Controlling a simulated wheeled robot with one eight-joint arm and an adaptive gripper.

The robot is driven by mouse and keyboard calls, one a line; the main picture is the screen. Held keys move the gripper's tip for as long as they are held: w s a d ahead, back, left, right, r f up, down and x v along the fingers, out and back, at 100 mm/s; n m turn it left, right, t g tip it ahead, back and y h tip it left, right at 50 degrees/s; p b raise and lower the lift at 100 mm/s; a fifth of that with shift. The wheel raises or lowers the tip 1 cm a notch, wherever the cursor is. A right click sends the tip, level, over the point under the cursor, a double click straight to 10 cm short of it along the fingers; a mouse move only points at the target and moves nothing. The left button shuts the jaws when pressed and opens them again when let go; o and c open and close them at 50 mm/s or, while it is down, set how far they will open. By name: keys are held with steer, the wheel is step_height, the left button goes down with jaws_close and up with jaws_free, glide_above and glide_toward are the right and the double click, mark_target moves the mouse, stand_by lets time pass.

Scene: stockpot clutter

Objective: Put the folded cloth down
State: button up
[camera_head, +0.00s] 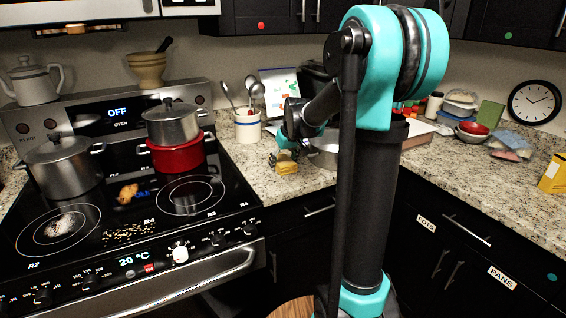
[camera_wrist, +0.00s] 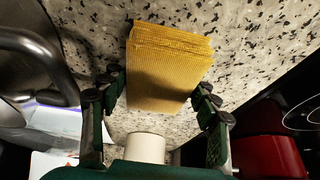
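The folded cloth (camera_wrist: 170,60) is a thick yellow stack of layers. In the wrist view it sits between the two fingers of my gripper (camera_wrist: 163,92), which press in at its left and right edges. In the head view the cloth (camera_head: 287,166) is small and yellow, at the front part of the speckled counter (camera_head: 262,183), right of the stove. My gripper (camera_head: 284,155) is just above and behind it there. I cannot tell whether the cloth's underside touches the counter.
A metal pan (camera_head: 324,158) stands close on the right of the cloth. A utensil crock (camera_head: 248,127) is behind it. The stove (camera_head: 150,215) with a red pot (camera_head: 177,155) and steel pots is on the left. The counter's front edge is near.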

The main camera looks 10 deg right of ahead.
steer(key=o, duration=0.4)
steer(key=v, duration=1.2)
steer(key=shift+r, duration=0.2)
